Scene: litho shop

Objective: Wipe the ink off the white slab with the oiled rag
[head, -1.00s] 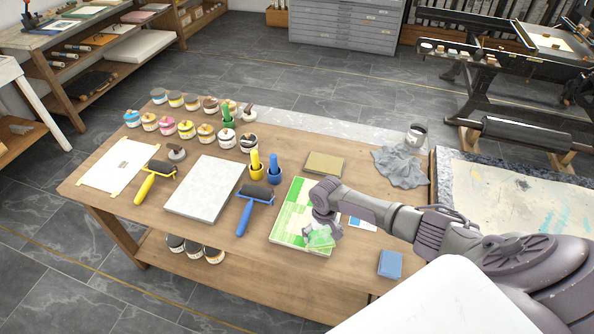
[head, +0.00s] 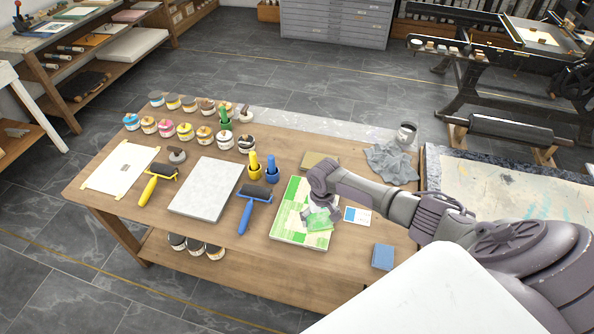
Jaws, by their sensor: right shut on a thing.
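The white slab (head: 281,228) lies on the wooden table, left of my right gripper. My right gripper (head: 315,212) is over the slab's right half, shut on a crumpled rag (head: 319,222) stained green. The rag appears to rest on the slab, and the wrist hides part of the slab's right side. My left gripper is not in view.
A blue-handled roller (head: 247,215) and a grey stone slab (head: 205,187) lie to the left. A grey crumpled cloth (head: 391,163), a tan block (head: 318,160), a small card (head: 357,215) and a blue block (head: 383,257) surround my right arm. Ink jars (head: 185,132) stand behind.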

